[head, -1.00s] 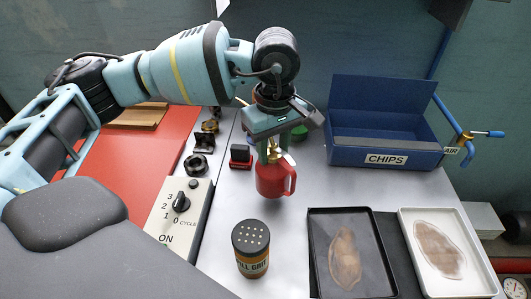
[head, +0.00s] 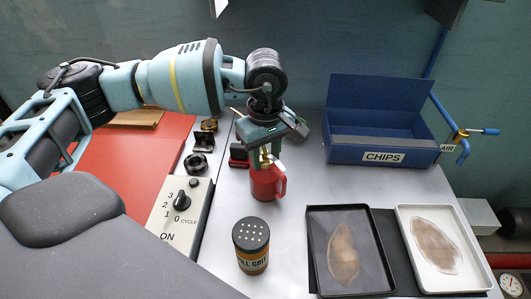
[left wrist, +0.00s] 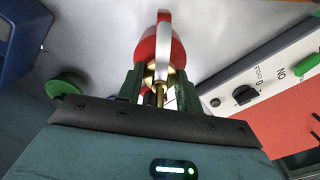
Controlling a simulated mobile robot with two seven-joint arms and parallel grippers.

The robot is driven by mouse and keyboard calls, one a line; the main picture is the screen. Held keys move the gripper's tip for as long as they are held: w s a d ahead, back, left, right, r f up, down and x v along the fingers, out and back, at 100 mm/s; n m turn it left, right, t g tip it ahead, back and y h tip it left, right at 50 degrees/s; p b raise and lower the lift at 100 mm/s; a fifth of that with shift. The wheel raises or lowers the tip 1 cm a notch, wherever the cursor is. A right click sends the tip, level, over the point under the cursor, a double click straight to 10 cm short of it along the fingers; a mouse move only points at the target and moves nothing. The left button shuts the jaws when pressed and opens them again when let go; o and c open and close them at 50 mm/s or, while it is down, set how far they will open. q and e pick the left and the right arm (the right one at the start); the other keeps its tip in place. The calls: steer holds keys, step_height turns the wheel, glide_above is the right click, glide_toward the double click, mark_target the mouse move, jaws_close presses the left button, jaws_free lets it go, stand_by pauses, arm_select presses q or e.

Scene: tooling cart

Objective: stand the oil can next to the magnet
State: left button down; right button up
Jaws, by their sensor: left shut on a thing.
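The red oil can (head: 266,184) with a brass top is upright, held by its neck in my left gripper (head: 265,158). In the left wrist view the gripper's green fingers (left wrist: 160,88) close on the brass neck of the can (left wrist: 152,48). I cannot tell whether the can's base touches the grey top. A small red and black block, which looks like the magnet (head: 238,154), stands just left of and behind the can, partly hidden by the gripper. My right gripper is not in view.
A grit shaker (head: 251,246) stands in front of the can. A switch box (head: 180,216) and black parts (head: 196,163) are to the left. A black tray (head: 316,274), a white tray (head: 478,283) and a blue chips box (head: 345,152) are to the right.

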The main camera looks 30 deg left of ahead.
arm_select(q)
steer(key=c, duration=0.9)
jaws_free()
steer(key=shift+f, duration=0.1)
steer(key=shift+c, duration=0.2)
step_height(320, 180, up, 12)
